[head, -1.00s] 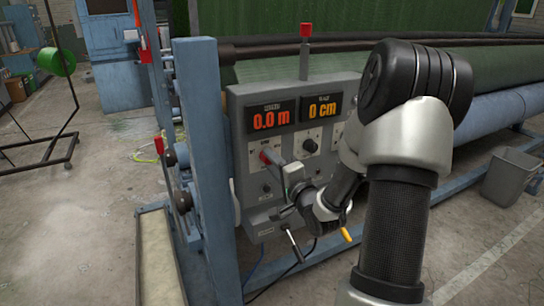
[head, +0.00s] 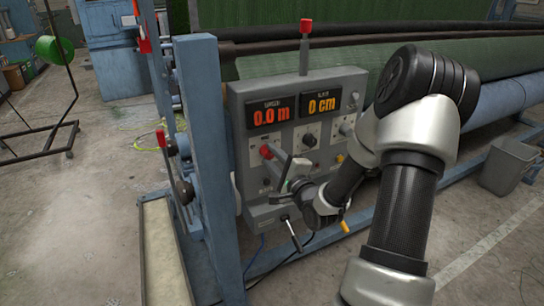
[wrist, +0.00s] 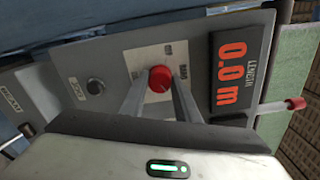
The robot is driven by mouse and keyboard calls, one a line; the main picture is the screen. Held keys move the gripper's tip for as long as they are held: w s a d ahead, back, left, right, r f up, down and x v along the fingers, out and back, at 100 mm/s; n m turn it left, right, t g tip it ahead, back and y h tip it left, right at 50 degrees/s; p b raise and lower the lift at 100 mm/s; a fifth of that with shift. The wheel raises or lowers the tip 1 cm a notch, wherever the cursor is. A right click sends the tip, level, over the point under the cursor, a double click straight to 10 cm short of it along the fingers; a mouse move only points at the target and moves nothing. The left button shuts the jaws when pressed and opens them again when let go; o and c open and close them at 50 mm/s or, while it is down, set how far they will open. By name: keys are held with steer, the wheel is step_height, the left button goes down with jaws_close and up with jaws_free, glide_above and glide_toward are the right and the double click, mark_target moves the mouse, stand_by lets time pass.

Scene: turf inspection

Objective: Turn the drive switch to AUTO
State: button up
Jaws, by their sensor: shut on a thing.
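The drive switch appears to be the red knob (wrist: 161,78) on a pale label plate in the wrist view. It also shows below the red length display in the head view (head: 265,151). My gripper (wrist: 160,86) is shut on the red knob, one finger on each side of it. In the head view my gripper (head: 271,158) reaches the panel from the lower right. The plate's small lettering and the knob's setting are too small to read surely.
The grey control panel (head: 240,130) shows 0.0 m (head: 271,114) and 0 cm (head: 322,105). A black knob (head: 309,140) sits to the right. A red-topped lever (head: 305,28) rises above. A blue post (head: 205,120) stands close left. A grey bin (head: 508,165) is far right.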

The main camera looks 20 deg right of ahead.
steer(key=shift+r, duration=0.1)
steer(key=o, duration=1)
steer(key=shift+o, duration=0.2)
steer(key=s+p, duration=0.8)
steer(key=s, duration=0.9)
steer(key=shift+s+d, duration=0.2)
steer(key=shift+d, duration=0.1)
steer(key=shift+w, duration=0.1)
